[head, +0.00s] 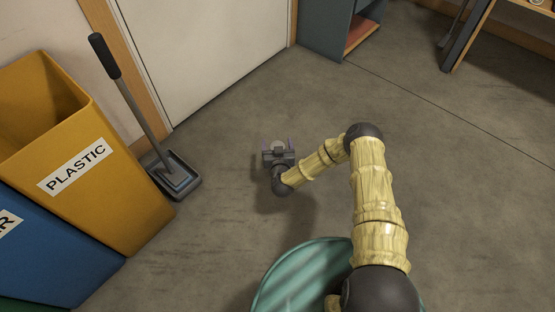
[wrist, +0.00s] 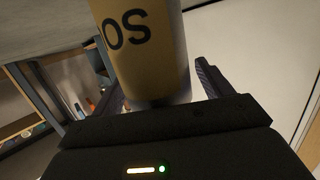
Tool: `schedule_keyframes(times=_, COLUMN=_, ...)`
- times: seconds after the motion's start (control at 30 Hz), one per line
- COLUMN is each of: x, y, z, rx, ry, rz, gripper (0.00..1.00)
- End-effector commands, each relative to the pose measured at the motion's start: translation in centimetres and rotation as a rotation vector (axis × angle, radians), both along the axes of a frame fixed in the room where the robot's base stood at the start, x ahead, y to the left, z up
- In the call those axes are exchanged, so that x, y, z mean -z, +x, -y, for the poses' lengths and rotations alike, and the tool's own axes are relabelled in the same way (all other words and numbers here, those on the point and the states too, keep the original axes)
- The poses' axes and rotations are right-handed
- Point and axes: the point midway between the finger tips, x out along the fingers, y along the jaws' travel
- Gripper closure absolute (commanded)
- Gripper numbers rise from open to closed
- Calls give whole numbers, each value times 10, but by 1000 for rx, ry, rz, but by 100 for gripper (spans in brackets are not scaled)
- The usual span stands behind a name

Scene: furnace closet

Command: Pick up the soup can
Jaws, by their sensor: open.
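The soup can (wrist: 145,60) fills the upper middle of the wrist view, a yellow-tan cylinder with dark letters reading "OS" and a grey end. In the head view only a small pale round part of it (head: 278,145) shows at my gripper (head: 277,143). My gripper is open, low over the floor. In the wrist view its two dark fingers (wrist: 160,85) lie on either side of the can. I cannot tell whether either finger touches it.
A yellow PLASTIC bin (head: 110,190) and a blue bin (head: 50,255) stand at left. A long-handled dustpan (head: 178,178) stands beside the yellow bin. A white door (head: 205,45) is behind, with a grey-blue shelf unit (head: 325,28) right of it. Floor (head: 460,200) at right is clear.

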Motion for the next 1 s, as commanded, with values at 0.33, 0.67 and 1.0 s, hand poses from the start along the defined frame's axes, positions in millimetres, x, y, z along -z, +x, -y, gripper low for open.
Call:
schedule_keyframes(times=0.33, x=-1, y=0, z=0, rx=0, ry=0, rz=0, gripper=22)
schedule_keyframes(times=0.67, x=0, y=0, z=0, rx=0, ry=0, rz=0, gripper=53)
schedule_keyframes(times=1.0, x=-1, y=0, z=0, rx=0, ry=0, rz=0, gripper=82)
